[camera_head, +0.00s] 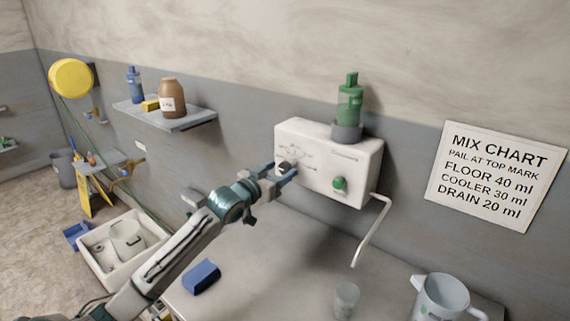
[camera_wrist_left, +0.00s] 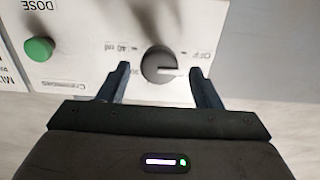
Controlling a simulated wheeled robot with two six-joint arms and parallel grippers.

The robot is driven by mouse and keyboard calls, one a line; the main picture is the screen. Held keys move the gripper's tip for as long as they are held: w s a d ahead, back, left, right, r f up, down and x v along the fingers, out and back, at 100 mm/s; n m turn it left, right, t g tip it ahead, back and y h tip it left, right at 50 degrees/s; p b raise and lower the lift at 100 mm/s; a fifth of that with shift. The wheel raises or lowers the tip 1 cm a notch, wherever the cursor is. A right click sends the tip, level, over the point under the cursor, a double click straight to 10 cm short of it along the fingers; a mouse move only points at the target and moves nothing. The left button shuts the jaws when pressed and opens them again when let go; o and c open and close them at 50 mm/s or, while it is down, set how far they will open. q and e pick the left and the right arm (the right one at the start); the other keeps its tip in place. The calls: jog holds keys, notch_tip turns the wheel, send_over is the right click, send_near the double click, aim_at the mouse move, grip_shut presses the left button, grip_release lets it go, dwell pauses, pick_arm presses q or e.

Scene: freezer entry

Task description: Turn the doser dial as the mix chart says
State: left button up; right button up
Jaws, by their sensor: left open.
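The white doser box (camera_head: 318,138) is on the wall, with a green bottle (camera_head: 350,105) on top and a green button (camera_head: 339,184). Its dark dial (camera_wrist_left: 159,64) shows upside down in the left wrist view, with "OFF" and "40 ml" printed beside it. A pale line on the dial points right, towards the OFF side. My left gripper (camera_head: 283,173) is open, with its fingers (camera_wrist_left: 160,72) on either side of the dial; I cannot tell whether they touch it. The mix chart (camera_head: 494,176) reads floor 40 ml, cooler 30 ml, drain 20 ml.
A white spout pipe (camera_head: 373,229) hangs from the box's right side over the grey counter (camera_head: 290,262). A clear cup (camera_head: 346,300), a white jug (camera_head: 443,299) and a blue block (camera_head: 201,277) stand on the counter. A shelf (camera_head: 183,122) with bottles is at the left.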

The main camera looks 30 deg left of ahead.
aim_at(283, 168)
pick_arm(q)
jog(key=shift+w+d+p, duration=0.2)
jog(key=shift+w+p, duration=0.1)
jog(key=shift+w, duration=1.2)
jog(key=c, duration=0.9)
jog(key=shift+c, duration=0.4)
pick_arm(e)
jog(key=shift+a+r, duration=0.3)
jog(key=shift+r, duration=0.1)
